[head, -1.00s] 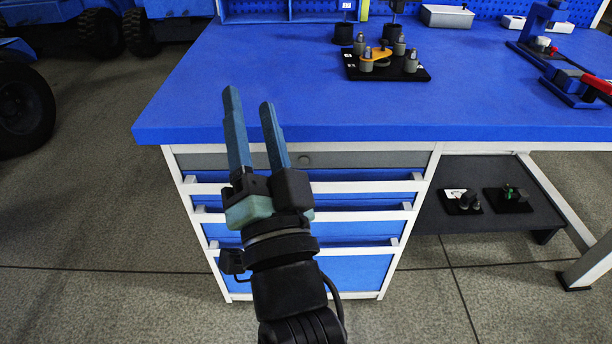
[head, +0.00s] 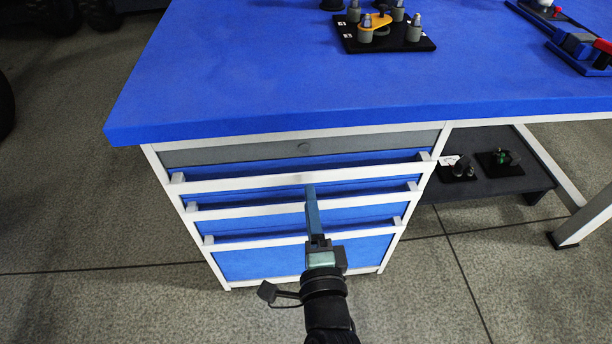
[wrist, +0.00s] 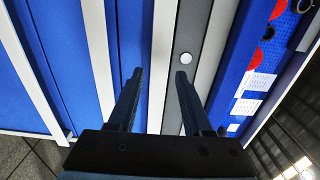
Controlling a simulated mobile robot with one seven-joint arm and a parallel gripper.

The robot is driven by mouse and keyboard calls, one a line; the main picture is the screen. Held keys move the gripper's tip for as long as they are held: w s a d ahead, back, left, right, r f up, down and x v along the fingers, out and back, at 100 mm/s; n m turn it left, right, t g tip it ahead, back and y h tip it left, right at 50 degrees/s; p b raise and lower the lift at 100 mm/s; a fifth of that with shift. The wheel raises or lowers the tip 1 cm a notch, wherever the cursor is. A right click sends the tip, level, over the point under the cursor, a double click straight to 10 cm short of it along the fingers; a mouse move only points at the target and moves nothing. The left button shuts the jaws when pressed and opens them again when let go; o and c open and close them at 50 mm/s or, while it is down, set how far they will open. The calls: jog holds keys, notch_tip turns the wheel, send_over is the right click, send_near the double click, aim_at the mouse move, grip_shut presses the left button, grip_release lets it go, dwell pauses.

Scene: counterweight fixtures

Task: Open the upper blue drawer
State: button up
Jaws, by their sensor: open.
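The upper blue drawer (head: 260,167) is in the cabinet under the blue worktop, just below a grey panel. It looks closed. Its long white handle bar (head: 240,181) runs across the front. My gripper (head: 312,190) is in front of the cabinet, its fingers lined up one over the other in the head view. In the wrist view my gripper (wrist: 159,74) is open and empty, with the white handle bar (wrist: 162,50) showing between its fingertips. One tip shows against the drawer's blue face, the other against the grey panel. I cannot tell how far the tips are from the bar.
Lower blue drawers with white handle bars (head: 260,208) sit beneath. The grey panel (head: 250,151) has a round lock. A black fixture plate (head: 385,44) stands on the worktop (head: 230,90). A dark shelf (head: 490,185) is at right.

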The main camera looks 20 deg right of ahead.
aim_at(306, 179)
jog(key=x, duration=0.7)
grip_shut()
